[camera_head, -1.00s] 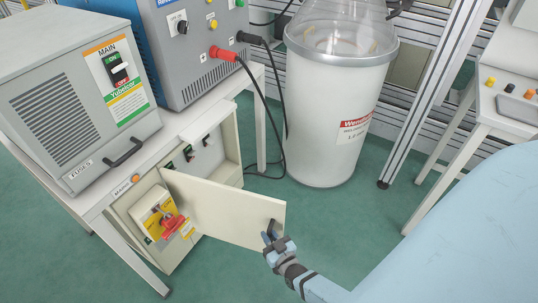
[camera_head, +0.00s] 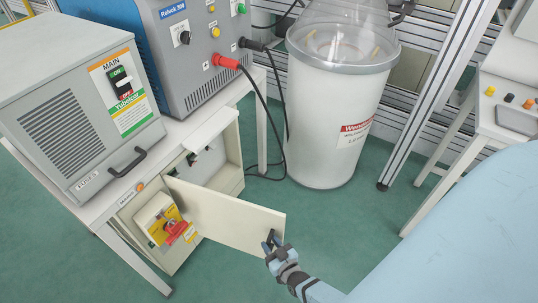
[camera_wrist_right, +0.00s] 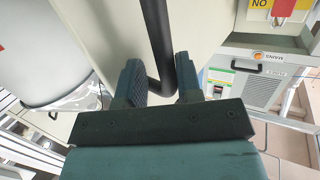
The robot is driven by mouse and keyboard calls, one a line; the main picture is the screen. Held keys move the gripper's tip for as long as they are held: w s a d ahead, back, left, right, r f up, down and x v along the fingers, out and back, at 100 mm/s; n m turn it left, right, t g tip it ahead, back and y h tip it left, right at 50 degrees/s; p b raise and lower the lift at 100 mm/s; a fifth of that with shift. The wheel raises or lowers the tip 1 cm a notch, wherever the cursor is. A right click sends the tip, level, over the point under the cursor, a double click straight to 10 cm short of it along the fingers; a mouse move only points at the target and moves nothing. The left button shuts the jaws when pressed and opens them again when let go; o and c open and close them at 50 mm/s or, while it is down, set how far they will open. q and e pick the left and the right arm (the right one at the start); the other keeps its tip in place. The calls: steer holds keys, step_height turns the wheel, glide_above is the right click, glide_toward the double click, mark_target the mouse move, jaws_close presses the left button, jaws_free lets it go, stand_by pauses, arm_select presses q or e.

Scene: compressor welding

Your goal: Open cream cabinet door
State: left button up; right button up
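The cream cabinet (camera_head: 229,165) stands under the white bench. Its cream door (camera_head: 225,215) is swung well open, standing out from the front with its free end to the right. A black bar handle (camera_head: 272,239) sits near that free end; it also shows in the right wrist view (camera_wrist_right: 158,40). My right gripper (camera_head: 274,246) is at the handle. In the right wrist view its two fingers (camera_wrist_right: 162,82) lie on either side of the bar, closed around it. My left gripper is not in view.
A yellow box with a red switch (camera_head: 175,228) shows in the opened cabinet. A grey machine (camera_head: 75,110) stands on the bench (camera_head: 165,160). A white drum (camera_head: 335,120) stands behind the door, near hanging cables (camera_head: 262,110). Green floor right of the door is clear.

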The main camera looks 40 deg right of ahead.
arm_select(q)
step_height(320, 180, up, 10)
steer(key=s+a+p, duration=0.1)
steer(key=p, duration=1)
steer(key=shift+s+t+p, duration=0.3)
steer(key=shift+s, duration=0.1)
arm_select(e)
step_height(320, 180, up, 20)
steer(key=w+t, duration=0.1)
steer(key=shift+w+d+f, duration=0.15)
steer(key=shift+d+f, duration=0.05)
steer(key=shift+d, duration=0.1)
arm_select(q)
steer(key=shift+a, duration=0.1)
